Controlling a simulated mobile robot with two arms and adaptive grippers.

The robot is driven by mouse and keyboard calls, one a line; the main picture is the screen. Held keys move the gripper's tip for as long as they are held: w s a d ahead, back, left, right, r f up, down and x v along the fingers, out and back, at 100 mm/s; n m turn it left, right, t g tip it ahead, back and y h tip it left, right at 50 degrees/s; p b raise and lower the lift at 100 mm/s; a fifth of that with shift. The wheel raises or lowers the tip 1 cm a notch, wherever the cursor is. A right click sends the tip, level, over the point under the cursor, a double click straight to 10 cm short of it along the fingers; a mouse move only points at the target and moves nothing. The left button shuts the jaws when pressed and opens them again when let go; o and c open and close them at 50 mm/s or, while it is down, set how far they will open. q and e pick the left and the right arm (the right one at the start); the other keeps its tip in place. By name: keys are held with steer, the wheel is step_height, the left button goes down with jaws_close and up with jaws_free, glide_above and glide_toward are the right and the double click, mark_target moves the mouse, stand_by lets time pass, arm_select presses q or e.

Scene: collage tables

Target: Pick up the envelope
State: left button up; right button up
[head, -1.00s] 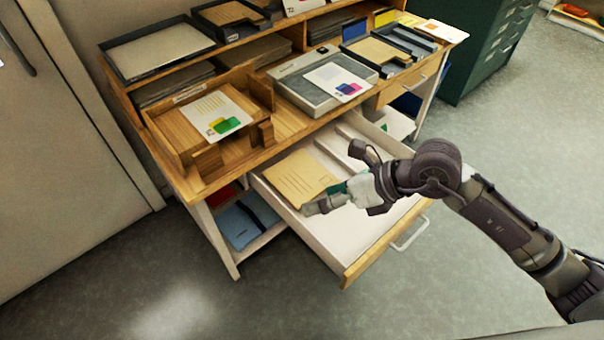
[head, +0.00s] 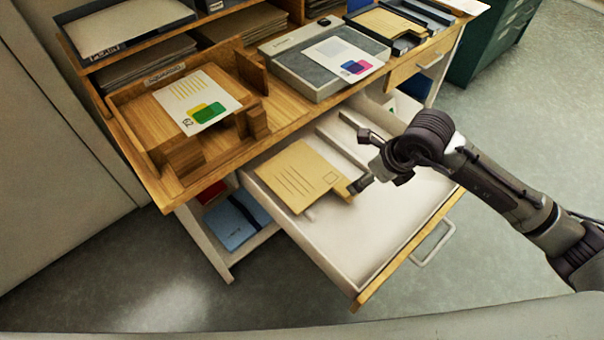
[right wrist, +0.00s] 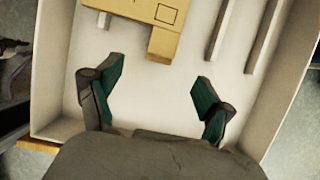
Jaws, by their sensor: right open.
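The tan envelope (head: 297,178), with printed lines and a stamp box, lies flat in the open white drawer (head: 372,238), toward its left side. A small tan piece juts from its lower right edge; I cannot tell whether it belongs to it. My right gripper (head: 362,160) is open and empty, beside the envelope's right edge. In the right wrist view the envelope (right wrist: 130,12) is cut by the top edge, and my open fingers (right wrist: 160,72) are spread short of it, with bare drawer floor between them. My left gripper is out of view.
Dividers (right wrist: 262,35) stand in the drawer beside the envelope. Above, the wooden desk holds a wooden tray (head: 150,130) with a printed card and a grey box (head: 320,75). A blue folder (head: 237,222) lies on a shelf below. The drawer's front half is clear.

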steer(key=x, duration=0.9)
steer(key=shift+w+d+f, duration=0.15)
steer(key=shift+w+f, duration=0.1)
steer(key=shift+f, duration=0.1)
steer(key=c, duration=1.1)
